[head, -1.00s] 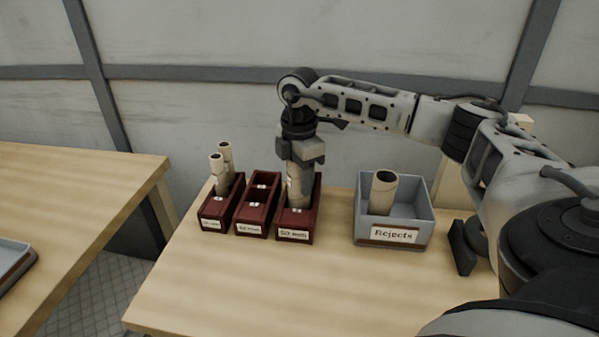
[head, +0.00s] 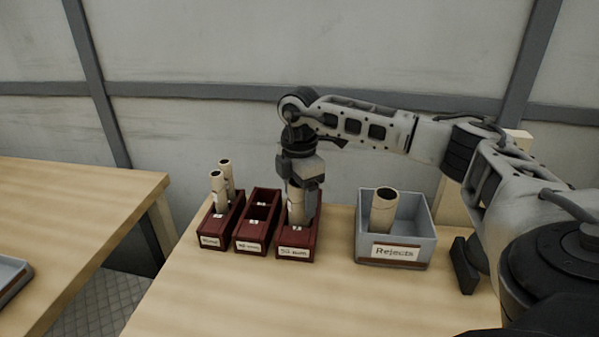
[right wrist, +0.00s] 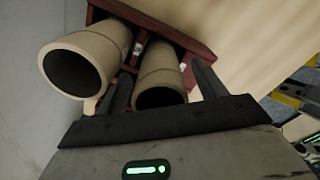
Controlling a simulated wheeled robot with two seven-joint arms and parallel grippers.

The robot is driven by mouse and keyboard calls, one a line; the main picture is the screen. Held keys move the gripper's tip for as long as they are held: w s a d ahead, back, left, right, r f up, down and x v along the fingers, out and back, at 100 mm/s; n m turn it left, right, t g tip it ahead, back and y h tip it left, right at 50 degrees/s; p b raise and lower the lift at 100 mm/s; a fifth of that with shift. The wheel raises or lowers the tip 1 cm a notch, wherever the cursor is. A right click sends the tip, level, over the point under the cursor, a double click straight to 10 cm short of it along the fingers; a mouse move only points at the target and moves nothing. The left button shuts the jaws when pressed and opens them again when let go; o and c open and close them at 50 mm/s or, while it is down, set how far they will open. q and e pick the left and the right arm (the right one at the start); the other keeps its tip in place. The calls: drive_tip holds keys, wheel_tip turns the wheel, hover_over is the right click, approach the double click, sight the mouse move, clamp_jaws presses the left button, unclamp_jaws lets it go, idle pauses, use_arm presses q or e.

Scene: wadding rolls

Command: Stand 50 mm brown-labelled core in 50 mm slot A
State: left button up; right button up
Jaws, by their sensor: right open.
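My right gripper (head: 299,188) is open above the third dark red rack (head: 296,253). A tan cardboard core (head: 297,207) stands in that rack, between its spread fingers. In the right wrist view this core (right wrist: 160,72) shows between the fingers of the gripper (right wrist: 163,95), with visible space on both sides. A second, larger-looking core (right wrist: 88,58) stands beside it, outside the left finger, in the same red rack (right wrist: 165,28). I cannot tell which core has the brown label, and the slot marks are too small to read. My left gripper is not in view.
The left red rack (head: 212,242) holds two upright cores (head: 218,190). The middle red rack (head: 251,246) shows no core. A grey-blue bin labelled Rejects (head: 425,240) holds one core (head: 384,210). The table front (head: 270,300) is clear.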

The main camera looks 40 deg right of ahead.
wheel_tip(320, 180, up, 16)
drive_tip(key=shift+f, duration=0.25)
